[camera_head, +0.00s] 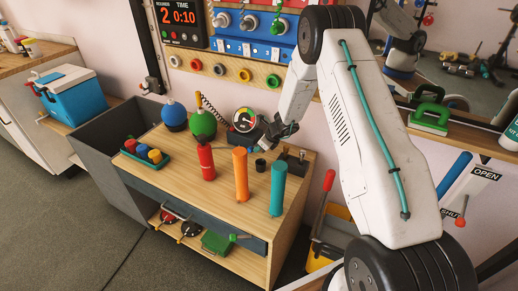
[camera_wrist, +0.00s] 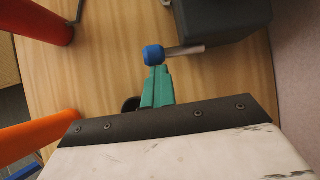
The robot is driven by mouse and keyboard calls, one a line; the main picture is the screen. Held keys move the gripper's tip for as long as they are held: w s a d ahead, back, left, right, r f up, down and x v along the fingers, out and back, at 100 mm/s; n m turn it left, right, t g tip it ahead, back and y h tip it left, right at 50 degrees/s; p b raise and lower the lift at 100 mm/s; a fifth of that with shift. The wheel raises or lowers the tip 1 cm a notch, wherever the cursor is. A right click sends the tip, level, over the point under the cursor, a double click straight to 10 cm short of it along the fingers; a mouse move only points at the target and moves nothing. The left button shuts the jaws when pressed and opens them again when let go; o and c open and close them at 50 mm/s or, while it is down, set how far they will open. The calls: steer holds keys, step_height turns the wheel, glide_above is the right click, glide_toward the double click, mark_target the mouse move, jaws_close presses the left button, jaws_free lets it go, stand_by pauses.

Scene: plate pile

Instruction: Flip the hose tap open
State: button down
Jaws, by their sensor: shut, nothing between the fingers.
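My gripper (camera_head: 278,133) is over the back right of the wooden table. In the wrist view its teal fingers (camera_wrist: 158,85) are together with nothing between them. A blue knob (camera_wrist: 154,55) on a short metal rod (camera_wrist: 185,50) shows just beyond the fingertips, beside a dark box (camera_wrist: 225,18); I cannot tell whether the fingertips touch the knob. I cannot tell whether this is the hose tap. In the head view, OPEN (camera_head: 486,173) and SHUT (camera_head: 450,213) labels stand at the right, with a red-knobbed rod (camera_head: 461,213) between them.
Red (camera_head: 206,162), orange (camera_head: 241,173) and teal (camera_head: 278,188) cylinders stand on the table (camera_head: 165,190). The red and orange ones show at the left in the wrist view. Green and blue round things and a dial gauge (camera_head: 244,119) are behind.

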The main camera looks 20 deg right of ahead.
steer(key=shift+w+a+r, duration=0.3)
steer(key=shift+a+r, duration=0.05)
steer(key=shift+r, duration=0.65)
steer(key=shift+r, duration=0.2)
steer(key=s+a+r, duration=0.1)
steer(key=s+r, duration=0.3)
steer(key=s, duration=1.2)
steer(key=shift+s, duration=0.15)
steer(key=shift+r, duration=0.2)
